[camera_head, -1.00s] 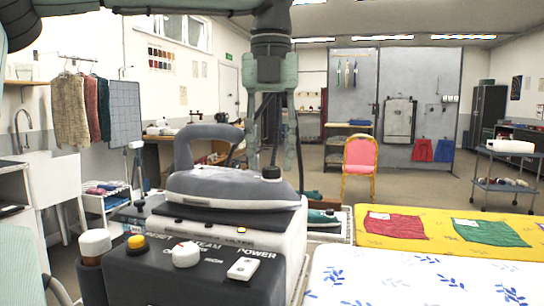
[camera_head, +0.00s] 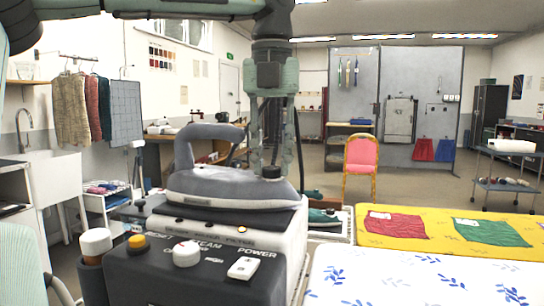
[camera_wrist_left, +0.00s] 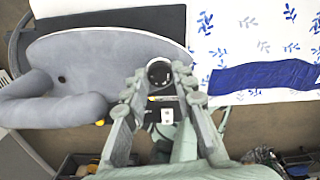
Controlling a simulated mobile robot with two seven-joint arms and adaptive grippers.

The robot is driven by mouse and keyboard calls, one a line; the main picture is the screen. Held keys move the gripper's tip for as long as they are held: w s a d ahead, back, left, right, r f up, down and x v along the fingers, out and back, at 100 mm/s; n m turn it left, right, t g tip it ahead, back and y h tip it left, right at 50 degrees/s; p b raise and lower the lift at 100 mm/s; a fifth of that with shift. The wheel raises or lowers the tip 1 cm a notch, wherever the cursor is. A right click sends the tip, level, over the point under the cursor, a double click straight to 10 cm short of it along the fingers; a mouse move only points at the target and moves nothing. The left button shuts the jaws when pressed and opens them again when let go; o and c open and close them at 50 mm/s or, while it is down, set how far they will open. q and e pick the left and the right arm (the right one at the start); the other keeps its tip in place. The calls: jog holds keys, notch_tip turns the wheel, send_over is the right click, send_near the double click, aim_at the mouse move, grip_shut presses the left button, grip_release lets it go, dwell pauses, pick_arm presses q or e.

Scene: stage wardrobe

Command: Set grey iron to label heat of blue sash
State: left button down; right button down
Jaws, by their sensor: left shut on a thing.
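The grey iron (camera_head: 225,188) rests on the white and black steam station (camera_head: 285,235), its handle to the left. A round dark dial (camera_head: 271,172) sits on top near its right end; it shows in the left wrist view (camera_wrist_left: 159,71) between my fingertips. My left gripper (camera_head: 274,166) comes down from above and is shut on this dial. In the left wrist view the blue sash (camera_wrist_left: 262,76) lies flat on a white cloth with blue leaves (camera_wrist_left: 245,40). I cannot read a label on the sash or the dial's marks. My right gripper is not in view.
The station's front has a white knob (camera_head: 186,254), a yellow button (camera_head: 137,241) and a white POWER switch (camera_head: 242,268). Right of it, red cloth (camera_head: 397,224) and green cloth (camera_head: 492,232) lie on a yellow cover (camera_head: 440,245). A pink chair (camera_head: 361,160) stands behind on open floor.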

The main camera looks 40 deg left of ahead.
aim_at(271, 168)
pick_arm(q)
jog(key=m, duration=0.6)
jog(key=shift+m, duration=2.7)
jog(key=c, duration=1.5)
grip_release()
notch_tip(271, 168, up, 12)
